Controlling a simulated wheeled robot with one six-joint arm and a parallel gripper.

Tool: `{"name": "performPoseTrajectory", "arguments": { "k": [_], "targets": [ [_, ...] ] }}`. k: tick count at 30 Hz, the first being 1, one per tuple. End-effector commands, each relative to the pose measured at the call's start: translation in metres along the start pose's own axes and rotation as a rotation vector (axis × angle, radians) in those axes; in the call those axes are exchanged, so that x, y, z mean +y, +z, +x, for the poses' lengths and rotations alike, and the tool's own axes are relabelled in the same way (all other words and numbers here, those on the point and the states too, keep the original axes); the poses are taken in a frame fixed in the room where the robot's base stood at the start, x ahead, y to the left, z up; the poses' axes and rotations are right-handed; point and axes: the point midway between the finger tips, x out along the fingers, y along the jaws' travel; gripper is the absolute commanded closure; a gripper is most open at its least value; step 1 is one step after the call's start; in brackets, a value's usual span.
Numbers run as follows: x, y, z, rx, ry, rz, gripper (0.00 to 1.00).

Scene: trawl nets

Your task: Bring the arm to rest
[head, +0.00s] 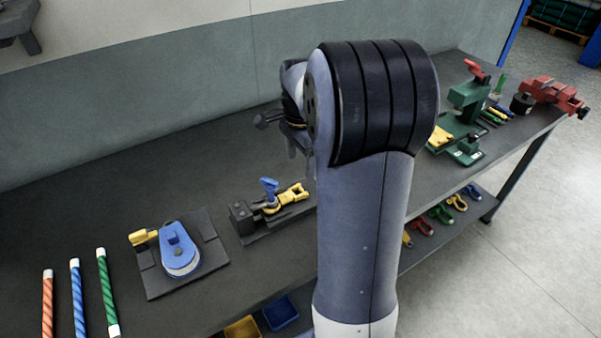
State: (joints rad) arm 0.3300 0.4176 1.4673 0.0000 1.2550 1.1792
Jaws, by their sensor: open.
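My arm (365,220) rises through the middle of the head view, with its dark ribbed joint at the top. My gripper (299,152) shows just left of that joint, partly hidden behind it. Its dark fingers point down over the workbench (130,195), apart and with nothing seen between them. It is above and behind the small clamp fixture with yellow and blue parts (270,207), and not touching it.
A blue round device on a dark plate (181,255) and several coloured rope pieces (77,295) lie at left. A green press (466,115) and a red vise (548,92) stand at right. Coloured shackles (440,214) and bins (281,313) sit below.

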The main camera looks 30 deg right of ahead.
Motion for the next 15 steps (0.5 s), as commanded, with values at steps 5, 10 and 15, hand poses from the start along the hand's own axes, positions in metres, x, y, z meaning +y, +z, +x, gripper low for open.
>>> {"name": "performPoseTrajectory", "arguments": {
  "k": [5, 10, 15],
  "targets": [
    [0.0001, 0.0001, -0.0128, 0.000, 0.001, 0.000, 0.36],
    [0.0004, 0.0002, -0.0140, -0.001, 0.002, 0.000, 0.36],
    [0.0004, 0.0002, -0.0135, -0.001, 0.002, 0.000, 0.36]
  ]
}}
